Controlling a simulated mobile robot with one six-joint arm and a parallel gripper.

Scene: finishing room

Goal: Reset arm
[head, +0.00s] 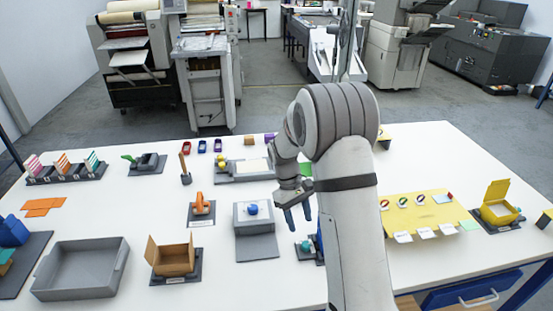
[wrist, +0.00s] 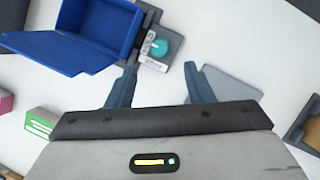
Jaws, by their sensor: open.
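My gripper (head: 296,211) hangs from my arm above the middle of the white table, its two blue-grey fingers pointing down. In the wrist view my gripper (wrist: 154,86) shows its fingers apart with nothing between them. Beyond the fingertips in that view are a blue open box (wrist: 100,30) and a teal round knob (wrist: 159,47) on a grey base. In the head view my arm hides part of the table behind it.
A grey tray (head: 80,270), an open cardboard box (head: 172,258) and a grey block with a blue knob (head: 253,216) stand left of my gripper. A yellow mat (head: 425,215) and a yellow box (head: 498,203) lie to the right. Bare table (head: 215,285) shows in front.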

